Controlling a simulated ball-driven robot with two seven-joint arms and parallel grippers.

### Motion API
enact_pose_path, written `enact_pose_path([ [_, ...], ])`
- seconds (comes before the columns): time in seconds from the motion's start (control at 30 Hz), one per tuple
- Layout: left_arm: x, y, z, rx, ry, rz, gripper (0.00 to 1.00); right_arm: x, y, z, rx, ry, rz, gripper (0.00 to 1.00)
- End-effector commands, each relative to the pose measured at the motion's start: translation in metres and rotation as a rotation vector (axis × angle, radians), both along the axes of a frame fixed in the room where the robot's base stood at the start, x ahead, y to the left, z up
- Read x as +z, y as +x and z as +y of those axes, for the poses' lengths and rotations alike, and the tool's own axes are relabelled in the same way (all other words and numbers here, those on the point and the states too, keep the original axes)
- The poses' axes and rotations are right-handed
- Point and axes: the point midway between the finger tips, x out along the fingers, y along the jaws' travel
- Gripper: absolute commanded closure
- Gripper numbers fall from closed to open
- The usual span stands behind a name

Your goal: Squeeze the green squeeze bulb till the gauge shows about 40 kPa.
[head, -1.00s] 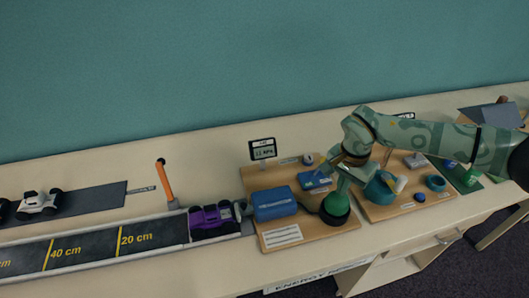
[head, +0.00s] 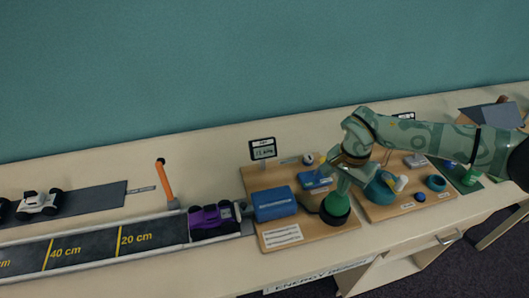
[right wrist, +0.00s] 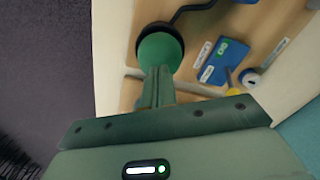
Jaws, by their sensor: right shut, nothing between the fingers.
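The green squeeze bulb (head: 336,205) stands in a black ring on a wooden board. It also shows in the right wrist view (right wrist: 160,50), just beyond my fingertips. My right gripper (head: 342,187) is shut with nothing between its fingers. Its fingertips (right wrist: 158,75) point down at the bulb's top and overlap it in view; I cannot tell whether they touch. The gauge (head: 262,149) is a small display at the board's back left; its kPa number is too small to read surely. My left gripper is not in view.
A blue box (head: 274,204) sits left of the bulb on the board (head: 312,231). A black hose (right wrist: 190,10) runs from the bulb. A purple car (head: 212,219) stands on the track (head: 90,245) at left. Another board with blue parts (head: 437,183) lies at right.

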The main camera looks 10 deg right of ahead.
Motion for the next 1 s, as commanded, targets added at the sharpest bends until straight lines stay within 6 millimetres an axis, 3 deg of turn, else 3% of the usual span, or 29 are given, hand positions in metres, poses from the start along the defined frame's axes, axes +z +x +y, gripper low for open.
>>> enact_pose_path([
  [0.73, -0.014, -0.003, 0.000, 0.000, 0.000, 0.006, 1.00, -0.032, 0.000, 0.000, 0.000, -0.001, 0.001, 1.00],
  [1.0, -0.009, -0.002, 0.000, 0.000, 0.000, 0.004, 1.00, -0.026, -0.001, 0.000, 0.001, -0.001, 0.001, 1.00],
])
